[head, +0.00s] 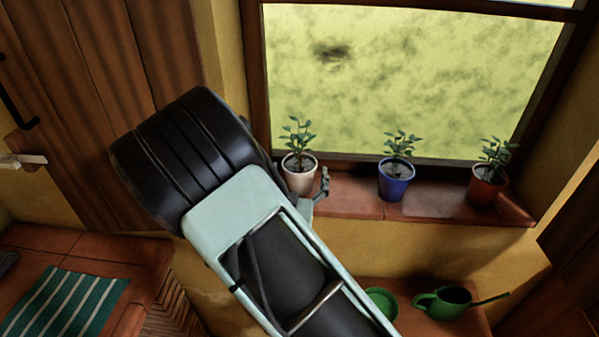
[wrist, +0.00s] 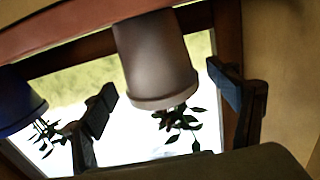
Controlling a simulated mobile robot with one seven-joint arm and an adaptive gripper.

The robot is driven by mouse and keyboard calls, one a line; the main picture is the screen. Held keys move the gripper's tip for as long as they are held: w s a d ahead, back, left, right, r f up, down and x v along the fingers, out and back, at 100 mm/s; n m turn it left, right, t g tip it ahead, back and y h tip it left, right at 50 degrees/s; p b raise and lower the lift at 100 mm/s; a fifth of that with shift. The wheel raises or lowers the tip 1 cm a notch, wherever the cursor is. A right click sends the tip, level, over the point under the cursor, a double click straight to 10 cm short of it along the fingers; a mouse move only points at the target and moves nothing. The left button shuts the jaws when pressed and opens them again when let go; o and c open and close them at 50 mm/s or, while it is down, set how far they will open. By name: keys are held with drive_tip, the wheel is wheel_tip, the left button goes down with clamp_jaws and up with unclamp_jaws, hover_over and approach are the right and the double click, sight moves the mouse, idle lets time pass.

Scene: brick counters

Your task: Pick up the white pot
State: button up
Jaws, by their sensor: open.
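The white pot (head: 297,182) holds a small leafy plant and stands upright at the left end of the brick window sill (head: 345,195). It also shows in the wrist view (wrist: 155,58), upside down. My gripper (wrist: 166,90) is open, with one finger on each side of the white pot in that view and gaps between the pot and both fingers. In the head view, one finger shows just right of the pot, and my arm hides the rest of the gripper.
A blue pot (head: 396,182) and a red-brown pot (head: 487,189) with plants stand farther right on the sill. The window frame (head: 257,85) rises behind. Below are a green watering can (head: 443,303) and a green dish (head: 381,302). A striped cloth (head: 62,303) lies on the left counter.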

drive_tip(key=shift+w, duration=1.1)
drive_tip(key=shift+r, duration=0.1)
drive_tip(key=c, duration=1.9)
